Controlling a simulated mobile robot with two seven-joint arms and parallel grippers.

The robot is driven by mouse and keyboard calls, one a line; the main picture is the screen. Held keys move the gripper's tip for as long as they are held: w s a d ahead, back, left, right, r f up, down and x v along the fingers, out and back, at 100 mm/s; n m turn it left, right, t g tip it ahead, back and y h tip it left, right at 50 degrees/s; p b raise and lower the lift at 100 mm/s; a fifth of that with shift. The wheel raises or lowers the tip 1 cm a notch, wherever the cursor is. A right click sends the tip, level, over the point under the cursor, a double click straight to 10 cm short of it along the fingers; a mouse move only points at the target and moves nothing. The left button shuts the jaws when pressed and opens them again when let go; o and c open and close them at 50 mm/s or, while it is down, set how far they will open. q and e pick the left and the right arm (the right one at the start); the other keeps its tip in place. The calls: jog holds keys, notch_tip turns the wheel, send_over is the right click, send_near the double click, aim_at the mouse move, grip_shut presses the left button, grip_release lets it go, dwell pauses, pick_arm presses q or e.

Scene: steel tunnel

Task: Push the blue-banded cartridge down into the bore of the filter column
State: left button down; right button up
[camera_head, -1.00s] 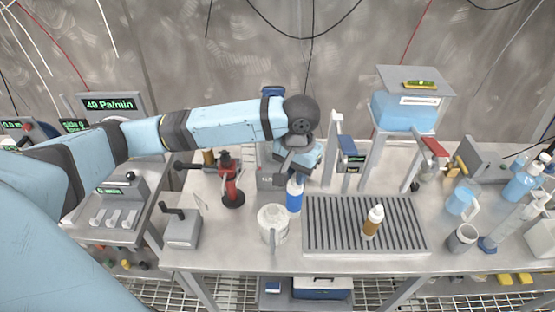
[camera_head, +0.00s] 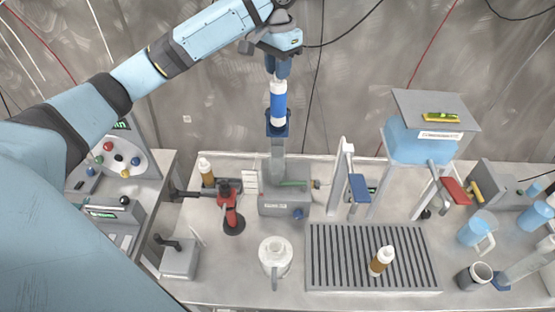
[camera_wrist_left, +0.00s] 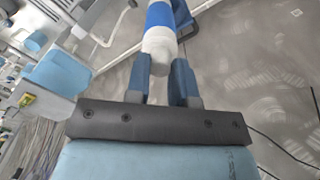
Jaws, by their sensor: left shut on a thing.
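The white cartridge with a blue band (camera_head: 278,104) stands upright at the top of the filter column (camera_head: 277,156), a clear tube with a blue collar on a grey base. Its lower end is at the collar; I cannot tell how far it is inside the bore. My left gripper (camera_head: 278,74) is above the column, shut on the cartridge's upper end. In the left wrist view the cartridge (camera_wrist_left: 159,18) shows between the two blue fingers of the left gripper (camera_wrist_left: 160,68). My right gripper is not in view.
A slatted tray (camera_head: 335,270) holds a brown-banded bottle (camera_head: 381,261). A white jug (camera_head: 275,257) stands in front of the column, a red-handled device (camera_head: 231,210) left of it. A post with a blue lever (camera_head: 359,188) stands to its right.

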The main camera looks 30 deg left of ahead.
aim_at(276, 109)
pick_arm(q)
jog(key=shift+a+r, duration=0.25)
jog(key=shift+r, duration=0.4)
jog(key=shift+s+f, duration=0.1)
jog(key=shift+f, duration=0.15)
notch_tip(276, 109, down, 13)
jog(key=shift+r, duration=0.1)
jog(key=shift+f, duration=3.35)
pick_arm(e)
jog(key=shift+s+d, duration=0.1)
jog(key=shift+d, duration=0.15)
pick_arm(q)
jog(key=shift+f, duration=0.15)
